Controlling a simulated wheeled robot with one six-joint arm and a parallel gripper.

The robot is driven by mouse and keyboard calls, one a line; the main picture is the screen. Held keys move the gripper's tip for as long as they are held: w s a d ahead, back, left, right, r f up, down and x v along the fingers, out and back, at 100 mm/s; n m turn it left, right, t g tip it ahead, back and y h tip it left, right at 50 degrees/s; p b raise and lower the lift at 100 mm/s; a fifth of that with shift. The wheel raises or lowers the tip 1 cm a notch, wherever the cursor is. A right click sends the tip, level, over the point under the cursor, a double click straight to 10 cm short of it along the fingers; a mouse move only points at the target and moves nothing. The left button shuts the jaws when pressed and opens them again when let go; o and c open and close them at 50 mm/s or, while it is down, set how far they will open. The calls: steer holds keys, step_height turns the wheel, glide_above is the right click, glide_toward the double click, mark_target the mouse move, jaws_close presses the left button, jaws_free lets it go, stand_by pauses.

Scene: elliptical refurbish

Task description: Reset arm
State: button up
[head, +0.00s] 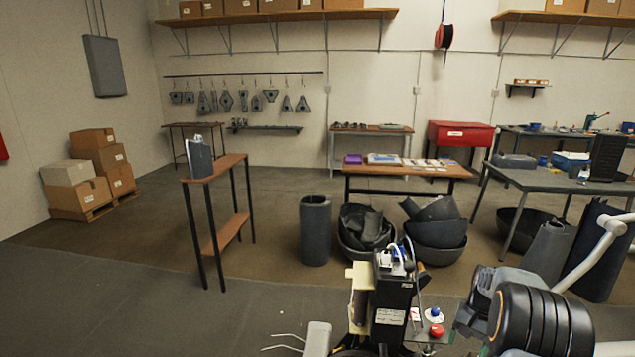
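I cannot make out my gripper's fingers in the head view. A black upright box (392,303) with cables and a white label stands at the bottom centre. A large black ringed cylinder (540,320) with grey housings is at the bottom right, and a bent white tube (602,240) rises near the right edge. Which of these parts belong to my arm is unclear. A pale block (318,338) with two thin grey prongs to its left is cut off by the bottom edge.
A narrow shelf table (215,168) holds a grey bin at left centre. A grey cylinder (315,230) and black tubs (437,233) stand on the floor before a wooden table (408,169). Boxes (98,155) are stacked at left. The left foreground floor is clear.

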steer(key=s+a+r+n+t+h+p, duration=0.1)
steer(key=s+a+r+n+t+p, duration=0.2)
steer(key=s+a+r, duration=0.5)
steer(key=s+a+r+n+t+h+p, duration=0.1)
steer(key=s+a+r+n, duration=0.3)
steer(key=s+a+r, duration=0.5)
steer(key=a+r+t+p, duration=0.1)
steer(key=a+r, duration=0.2)
steer(key=a, duration=0.2)
steer(key=shift+s+n+t+p, duration=0.2)
steer(key=shift+n+t+p, duration=0.2)
